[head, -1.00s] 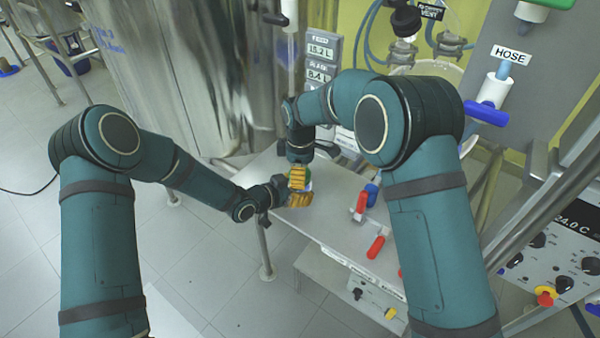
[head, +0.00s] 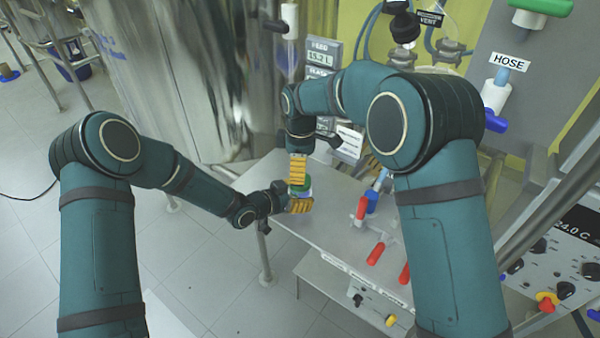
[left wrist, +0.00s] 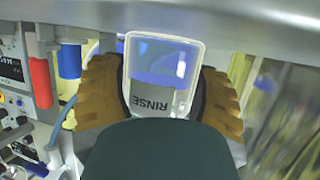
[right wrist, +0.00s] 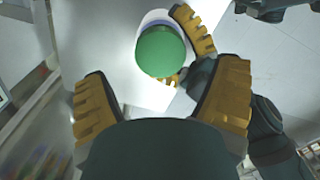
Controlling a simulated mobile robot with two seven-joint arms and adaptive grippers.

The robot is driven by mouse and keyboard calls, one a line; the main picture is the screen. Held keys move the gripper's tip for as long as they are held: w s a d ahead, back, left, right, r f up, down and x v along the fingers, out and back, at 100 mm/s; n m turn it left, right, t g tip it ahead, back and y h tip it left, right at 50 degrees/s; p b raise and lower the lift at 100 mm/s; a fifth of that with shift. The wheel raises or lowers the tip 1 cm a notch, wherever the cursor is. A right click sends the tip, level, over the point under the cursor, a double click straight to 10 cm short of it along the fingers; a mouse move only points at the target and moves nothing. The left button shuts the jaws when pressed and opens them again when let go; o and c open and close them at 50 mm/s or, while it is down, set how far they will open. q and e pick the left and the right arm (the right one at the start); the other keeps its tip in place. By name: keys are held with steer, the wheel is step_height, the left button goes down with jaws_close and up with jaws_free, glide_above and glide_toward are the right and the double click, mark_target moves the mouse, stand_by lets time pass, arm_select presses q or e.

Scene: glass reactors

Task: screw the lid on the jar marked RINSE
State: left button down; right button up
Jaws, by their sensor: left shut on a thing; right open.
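The jar marked RINSE (left wrist: 165,75) is clear, with blue liquid, and its label reads upside down in the left wrist view. My left gripper (head: 299,205) is shut on the jar's sides above the steel table. The green lid (right wrist: 161,52) sits at the jar's mouth; in the head view it shows as a green band (head: 303,187) above the left fingers. How far its thread is engaged cannot be seen. My right gripper (head: 297,172) is open, just above the lid, its fingers pointing down and spread wide in the right wrist view (right wrist: 162,75).
The steel table (head: 330,218) has free room in front of the jar. Red handles (head: 376,253) and a blue fitting (head: 372,200) stand to the right.

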mark_target(300, 191)
steer(key=shift+a+r+n, duration=0.1)
steer(key=shift+r+n, duration=0.75)
steer(key=shift+n, duration=0.05)
steer(key=shift+r+n, duration=0.7)
steer(key=shift+r, duration=0.2)
steer(key=shift+f, duration=0.1)
steer(key=shift+f, duration=3.95)
steer(key=c, duration=1.3)
steer(key=shift+m, duration=1.6)
